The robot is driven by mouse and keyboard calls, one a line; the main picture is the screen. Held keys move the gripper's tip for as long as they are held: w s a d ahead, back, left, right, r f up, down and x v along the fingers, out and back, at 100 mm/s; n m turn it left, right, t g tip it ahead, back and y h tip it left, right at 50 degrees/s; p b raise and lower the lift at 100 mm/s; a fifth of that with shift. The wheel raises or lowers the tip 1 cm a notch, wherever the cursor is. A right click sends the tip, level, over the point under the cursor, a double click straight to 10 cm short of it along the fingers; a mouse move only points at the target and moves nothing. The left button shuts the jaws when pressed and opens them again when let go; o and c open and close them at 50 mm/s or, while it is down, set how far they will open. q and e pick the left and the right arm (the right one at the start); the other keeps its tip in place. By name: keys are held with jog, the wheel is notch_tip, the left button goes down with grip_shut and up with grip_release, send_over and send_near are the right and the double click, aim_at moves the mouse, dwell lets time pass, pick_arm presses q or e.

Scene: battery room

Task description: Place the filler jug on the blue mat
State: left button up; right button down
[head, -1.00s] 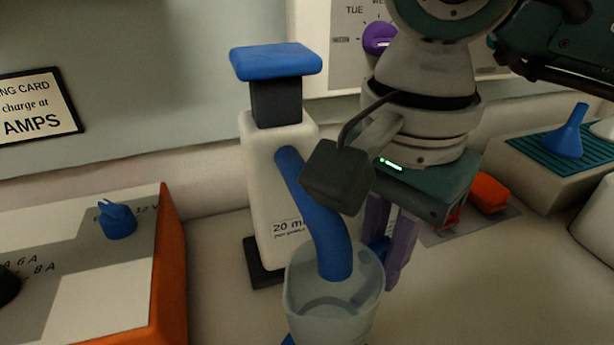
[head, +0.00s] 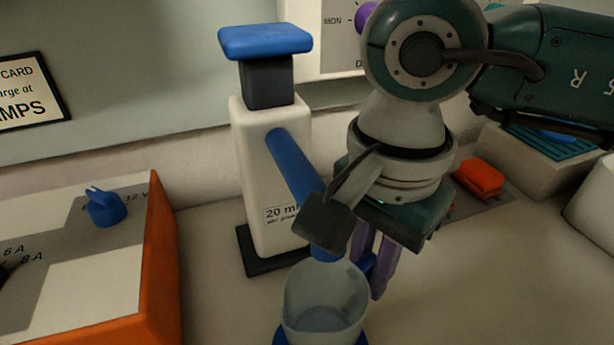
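The filler jug (head: 325,310) is a translucent cup at the bottom centre of the head view. It is upright, and blue shows under it on both sides; I cannot tell whether this is its base or the blue mat. My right gripper (head: 372,280) points down just behind the jug, its purple fingers closed around a small blue part that looks like the jug's handle. The fingertips are partly hidden by the jug. The blue mat cannot be made out for certain. My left gripper is out of view.
A white dispenser (head: 272,200) with a blue top and blue spout stands directly behind the jug. An orange-sided box (head: 163,270) with a blue knob is at left. A red-orange block (head: 480,178) and a teal-topped tray (head: 545,165) are at right. The counter at lower right is clear.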

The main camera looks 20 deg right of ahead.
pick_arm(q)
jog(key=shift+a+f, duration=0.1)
pick_arm(e)
jog(key=c, duration=0.9)
grip_release()
jog(key=shift+d+f, duration=0.1)
jog(key=shift+f, duration=0.05)
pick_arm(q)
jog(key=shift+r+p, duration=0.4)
pick_arm(e)
jog(key=shift+r, duration=0.35)
pick_arm(q)
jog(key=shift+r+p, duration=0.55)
jog(key=shift+p, duration=0.05)
pick_arm(e)
jog(key=shift+r, duration=0.5)
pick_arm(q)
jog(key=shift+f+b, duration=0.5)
pick_arm(e)
notch_tip(320, 180, up, 12)
jog(key=shift+f, duration=0.15)
